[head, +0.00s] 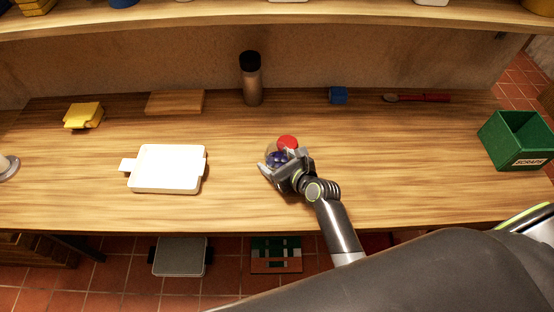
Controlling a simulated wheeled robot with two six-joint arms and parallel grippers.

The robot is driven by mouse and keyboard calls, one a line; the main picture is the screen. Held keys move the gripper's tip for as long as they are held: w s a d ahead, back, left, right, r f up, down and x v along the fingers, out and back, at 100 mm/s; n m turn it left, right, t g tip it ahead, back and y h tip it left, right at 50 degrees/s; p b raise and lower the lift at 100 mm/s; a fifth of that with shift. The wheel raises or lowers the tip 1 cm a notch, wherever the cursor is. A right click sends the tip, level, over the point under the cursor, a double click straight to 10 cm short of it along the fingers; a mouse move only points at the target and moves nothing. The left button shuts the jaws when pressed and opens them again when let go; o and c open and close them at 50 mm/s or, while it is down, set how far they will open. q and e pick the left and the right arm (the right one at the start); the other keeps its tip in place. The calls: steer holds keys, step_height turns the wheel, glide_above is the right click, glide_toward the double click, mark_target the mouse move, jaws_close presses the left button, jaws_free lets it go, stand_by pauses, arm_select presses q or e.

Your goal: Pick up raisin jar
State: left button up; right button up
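A small clear jar with a red lid (288,142) and dark blue-purple contents (276,158) is near the middle of the wooden table; I cannot read a label that names it as raisins. My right gripper (280,167) is at the jar from the front right, with its fingers around the jar's sides. The fingers partly hide the jar's lower body. I cannot tell whether they press on the glass or whether the jar rests on the table. My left gripper is not in view.
A white tray-like board (166,168) lies to the left. A green bin (516,141) stands right. A shelf (300,14) overhangs the back.

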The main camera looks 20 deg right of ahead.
steer(key=c, duration=0.7)
step_height(320, 180, up, 10)
steer(key=p, duration=0.2)
steer(key=o, duration=0.3)
steer(key=shift+c, duration=1.2)
